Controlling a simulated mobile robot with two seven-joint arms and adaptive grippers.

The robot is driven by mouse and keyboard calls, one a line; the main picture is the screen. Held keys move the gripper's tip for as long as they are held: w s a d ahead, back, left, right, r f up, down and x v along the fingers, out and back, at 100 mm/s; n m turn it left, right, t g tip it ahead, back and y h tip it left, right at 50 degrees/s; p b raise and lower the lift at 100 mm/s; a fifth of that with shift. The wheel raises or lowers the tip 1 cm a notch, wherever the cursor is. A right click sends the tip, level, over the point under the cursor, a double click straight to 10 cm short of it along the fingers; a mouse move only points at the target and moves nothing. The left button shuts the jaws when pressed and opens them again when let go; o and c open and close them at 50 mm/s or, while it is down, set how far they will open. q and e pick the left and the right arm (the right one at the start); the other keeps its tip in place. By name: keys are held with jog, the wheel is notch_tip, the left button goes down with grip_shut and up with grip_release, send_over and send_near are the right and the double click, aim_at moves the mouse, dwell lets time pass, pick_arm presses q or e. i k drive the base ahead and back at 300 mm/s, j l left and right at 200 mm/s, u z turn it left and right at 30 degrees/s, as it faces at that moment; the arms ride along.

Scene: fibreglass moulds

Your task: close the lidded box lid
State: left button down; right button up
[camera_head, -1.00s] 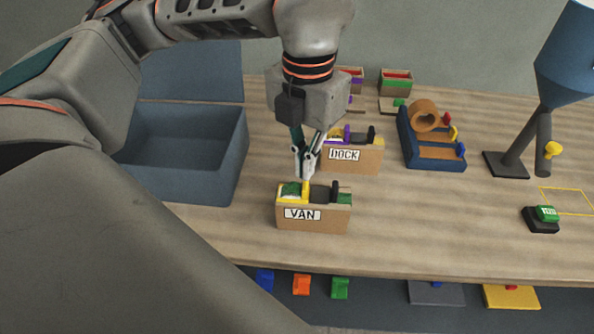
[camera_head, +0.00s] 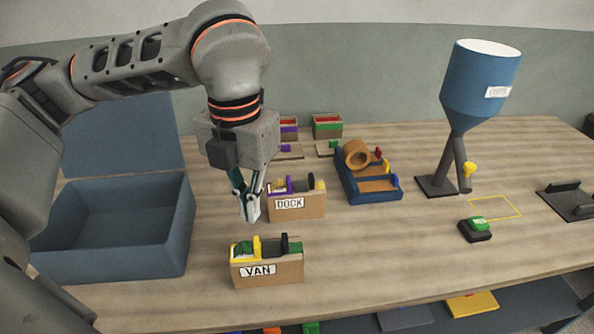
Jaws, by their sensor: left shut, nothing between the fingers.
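The lidded box is a large blue box (camera_head: 115,245) at the left of the table. Its lid (camera_head: 122,137) stands raised at the back edge, so the box is open, and its inside looks empty. My left gripper (camera_head: 252,218) is shut and empty, pointing down. In the picture it is right of the box, above the VAN box and beside the DOCK box, touching neither as far as I can tell. My left arm passes in front of the box's left side and the lid's upper left. My right gripper is not in view.
The VAN box (camera_head: 270,272) and DOCK box (camera_head: 302,206) stand right of the blue box. Beyond are a blue rack (camera_head: 372,194), a blue hopper (camera_head: 480,85) on a stand and a green button (camera_head: 478,225).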

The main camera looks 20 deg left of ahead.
aim_at(140, 134)
jog(key=k, duration=1)
